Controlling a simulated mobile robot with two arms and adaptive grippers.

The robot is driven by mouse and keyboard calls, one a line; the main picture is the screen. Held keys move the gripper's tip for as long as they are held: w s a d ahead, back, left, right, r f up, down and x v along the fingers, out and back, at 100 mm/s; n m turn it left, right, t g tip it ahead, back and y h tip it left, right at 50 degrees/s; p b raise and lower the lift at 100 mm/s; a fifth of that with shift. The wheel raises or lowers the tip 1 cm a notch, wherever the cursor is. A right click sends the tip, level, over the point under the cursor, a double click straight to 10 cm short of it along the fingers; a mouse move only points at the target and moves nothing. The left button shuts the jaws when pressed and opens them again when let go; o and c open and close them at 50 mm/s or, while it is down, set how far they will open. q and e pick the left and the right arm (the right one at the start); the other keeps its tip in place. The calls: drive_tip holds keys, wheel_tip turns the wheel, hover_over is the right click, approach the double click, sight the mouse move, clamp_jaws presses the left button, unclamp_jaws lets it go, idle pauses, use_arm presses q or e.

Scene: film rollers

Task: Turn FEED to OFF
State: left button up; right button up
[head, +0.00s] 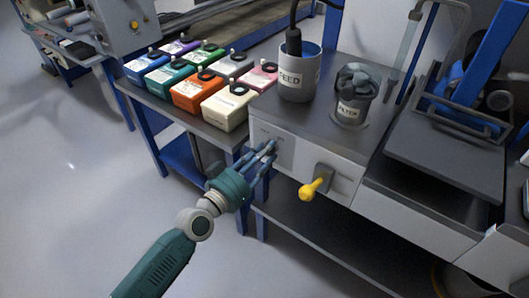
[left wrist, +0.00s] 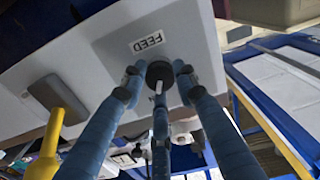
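The FEED knob (left wrist: 159,73) is a dark round knob with a white pointer mark, on a pale front panel beside a FEED label (left wrist: 147,42) in the left wrist view. Its pointer points down in that view, slightly right, towards partly hidden lettering. My left gripper (head: 268,150) is at the panel (head: 290,152) in the head view and hides the knob there. In the left wrist view its blue fingers (left wrist: 158,76) stand around the knob, with narrow gaps seeming to show at the sides. Firm contact is not clear. My right gripper is not in view.
A yellow-handled lever (head: 312,188) sticks out of the panel right of my left gripper. A cup marked FEED (head: 298,82) and a FILTER pot (head: 351,108) stand on top. Several coloured boxes (head: 198,90) stand to the left. Open floor (head: 70,190) lies left.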

use_arm(q)
drive_tip(key=shift+w+a+r+n, duration=0.15)
drive_tip(key=shift+r+n, duration=0.1)
drive_tip(key=shift+n, duration=0.45)
drive_tip(key=shift+a+n, duration=0.15)
drive_tip(key=shift+n, duration=5.05)
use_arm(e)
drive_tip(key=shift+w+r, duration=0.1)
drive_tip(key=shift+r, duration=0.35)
use_arm(q)
drive_tip(key=shift+w, duration=0.1)
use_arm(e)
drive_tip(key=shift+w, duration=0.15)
use_arm(q)
drive_tip(key=o, duration=1.1)
drive_tip(key=shift+o, duration=0.2)
drive_tip(key=shift+f, duration=0.15)
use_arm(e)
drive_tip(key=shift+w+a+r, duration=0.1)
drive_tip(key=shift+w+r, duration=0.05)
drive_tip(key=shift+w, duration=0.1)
